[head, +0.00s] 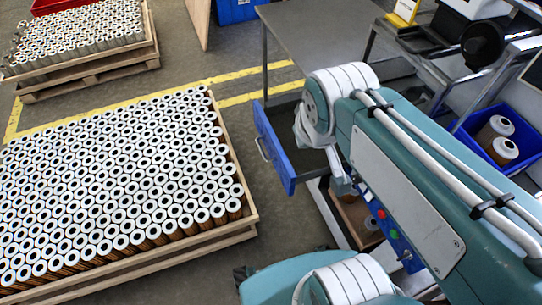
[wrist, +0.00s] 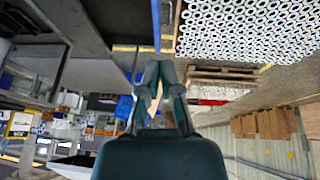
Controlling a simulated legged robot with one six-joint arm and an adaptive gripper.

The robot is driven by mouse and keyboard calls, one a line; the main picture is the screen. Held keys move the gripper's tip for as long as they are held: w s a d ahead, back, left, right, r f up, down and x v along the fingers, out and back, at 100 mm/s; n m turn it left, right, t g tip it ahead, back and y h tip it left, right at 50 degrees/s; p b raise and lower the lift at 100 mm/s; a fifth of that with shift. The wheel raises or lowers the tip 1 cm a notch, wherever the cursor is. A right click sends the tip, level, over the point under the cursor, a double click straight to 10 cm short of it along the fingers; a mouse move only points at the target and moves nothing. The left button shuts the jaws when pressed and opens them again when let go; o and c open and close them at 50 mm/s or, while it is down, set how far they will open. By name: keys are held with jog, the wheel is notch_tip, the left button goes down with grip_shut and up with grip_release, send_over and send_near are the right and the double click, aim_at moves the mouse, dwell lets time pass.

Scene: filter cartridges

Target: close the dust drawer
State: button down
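The dust drawer (head: 272,146) has a blue front with a pale handle. It stands pulled out from under the grey metal table (head: 318,32), and its dark inside shows behind the front. In the wrist view the drawer front (wrist: 156,26) is a thin blue strip seen edge-on, just beyond my fingertips. My gripper (wrist: 159,64) shows there with its fingertips drawn together and nothing clearly held. I cannot tell whether the tips touch the drawer. In the head view my arm and wrist hang over the drawer's right side and hide much of it.
A pallet of filter cartridges (head: 110,190) fills the floor left of the drawer, with a narrow gap between. A second pallet (head: 85,72) stands at the back left. A blue bin (head: 470,141) with cartridges is at the right. A control panel with buttons (head: 385,218) is below my arm.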

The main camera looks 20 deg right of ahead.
jog(key=w+a+f+n+g+h, duration=0.2)
jog(key=w+a+f+n+g, duration=0.15)
jog(key=w+f+n, duration=0.75)
jog(key=n+h, duration=0.2)
jog(key=n, duration=0.4)
send_near(278, 170)
notch_tip(278, 170, down, 4)
jog(key=a, duration=0.2)
jog(key=d, duration=0.1)
jog(key=w+d+g, duration=0.1)
jog(key=d, duration=0.1)
jog(key=shift+d+f, duration=0.1)
jog(key=shift+d, duration=0.2)
